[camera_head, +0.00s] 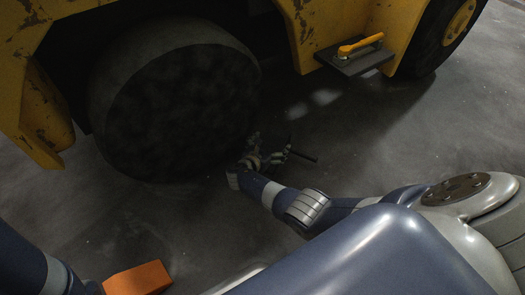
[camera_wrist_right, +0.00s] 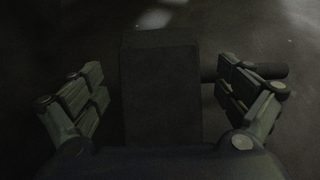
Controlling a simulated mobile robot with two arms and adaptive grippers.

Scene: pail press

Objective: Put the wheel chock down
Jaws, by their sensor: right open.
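In the right wrist view a dark block with a flat top, apparently the wheel chock (camera_wrist_right: 160,90), lies between the two fingers of my right gripper (camera_wrist_right: 160,68). The fingers stand apart, with a visible gap on each side of the block. A dark rod (camera_wrist_right: 270,71) shows to its right, behind the right finger. In the head view my right gripper (camera_head: 270,150) is low by the ground, at the right lower edge of the big dark wheel (camera_head: 180,105). The block is too dark to make out there. My left arm enters at the lower left; its gripper is not clearly seen.
A yellow, rusty vehicle (camera_head: 322,30) stands over the wheel, with a second wheel (camera_head: 440,40) at upper right. A step plate (camera_head: 358,62) with an orange-yellow handle juts from it. An orange block (camera_head: 138,279) is at lower left. The dark floor (camera_head: 390,130) right of the gripper is clear.

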